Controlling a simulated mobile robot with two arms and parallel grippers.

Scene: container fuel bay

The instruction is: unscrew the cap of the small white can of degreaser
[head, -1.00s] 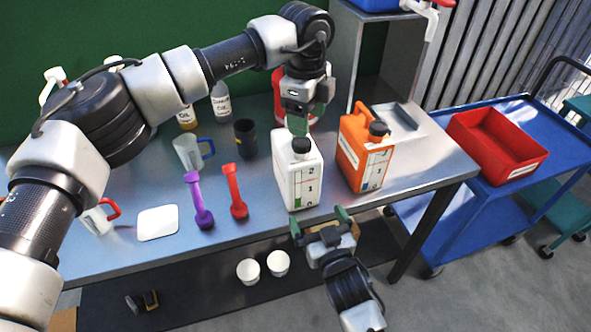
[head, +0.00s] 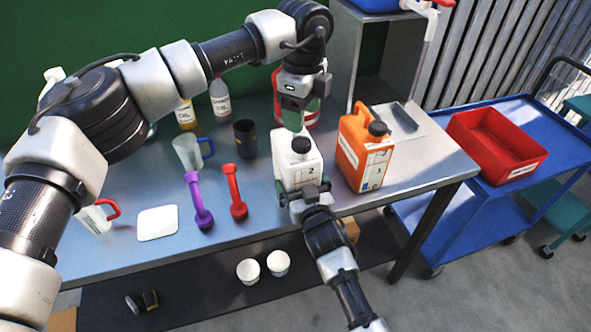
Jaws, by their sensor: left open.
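The small white can (head: 297,168) stands upright on the metal table, with a black cap (head: 301,145) on top. My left gripper (head: 293,126) points down just above and behind the cap. It is open and empty, and its fingers line up one behind the other. My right gripper (head: 303,189) is at the lower front of the white can, with a finger near each side. I cannot tell whether its fingers press on the can. It hides the lower part of the can's marked front.
An orange can (head: 362,150) with a dark cap stands close on the right. A red container (head: 305,118) is partly hidden behind the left gripper.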

